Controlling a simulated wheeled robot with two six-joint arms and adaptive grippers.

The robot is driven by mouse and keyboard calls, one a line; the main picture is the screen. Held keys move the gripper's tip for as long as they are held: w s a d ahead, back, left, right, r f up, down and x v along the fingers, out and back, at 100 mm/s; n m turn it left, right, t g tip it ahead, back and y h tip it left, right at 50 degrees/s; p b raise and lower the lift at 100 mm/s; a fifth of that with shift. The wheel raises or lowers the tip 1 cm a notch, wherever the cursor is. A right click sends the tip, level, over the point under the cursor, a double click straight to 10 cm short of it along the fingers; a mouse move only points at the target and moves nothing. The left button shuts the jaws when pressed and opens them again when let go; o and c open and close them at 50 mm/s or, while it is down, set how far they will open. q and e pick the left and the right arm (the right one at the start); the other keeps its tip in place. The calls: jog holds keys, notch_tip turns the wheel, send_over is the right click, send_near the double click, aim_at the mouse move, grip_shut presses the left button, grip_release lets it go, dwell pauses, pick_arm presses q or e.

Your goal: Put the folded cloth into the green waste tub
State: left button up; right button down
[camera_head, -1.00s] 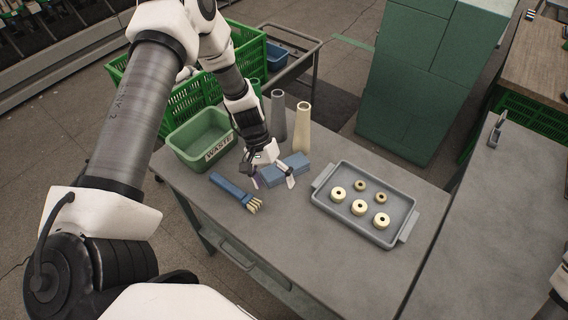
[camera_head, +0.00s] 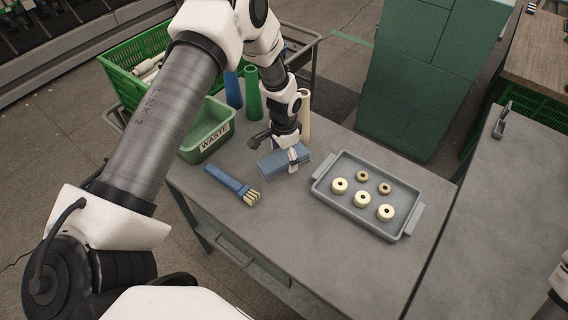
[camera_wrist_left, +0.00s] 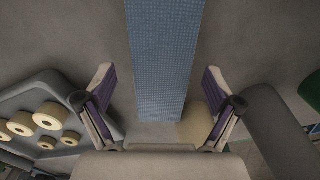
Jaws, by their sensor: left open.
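The folded blue cloth (camera_head: 275,166) lies on the grey table, partly covered by my left gripper (camera_head: 277,147). In the left wrist view the cloth (camera_wrist_left: 163,55) runs as a long strip between the two spread fingers of that gripper (camera_wrist_left: 160,85). The fingers are open, one on each side of the cloth, with gaps visible between them and it. The green waste tub (camera_head: 207,138), labelled WASTE, stands at the table's back left corner, partly hidden behind my left arm.
A blue-handled brush (camera_head: 230,183) lies in front of the cloth. A grey tray (camera_head: 408,222) with several cream rings is to the right. A green cone (camera_head: 253,92), a blue cone (camera_head: 233,90) and a cream cone (camera_head: 305,115) stand behind. The table front is bare.

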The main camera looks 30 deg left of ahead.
pick_arm(q)
jog(key=shift+s+r, duration=0.1)
jog(key=shift+r, duration=0.05)
jog(key=c, duration=1.3)
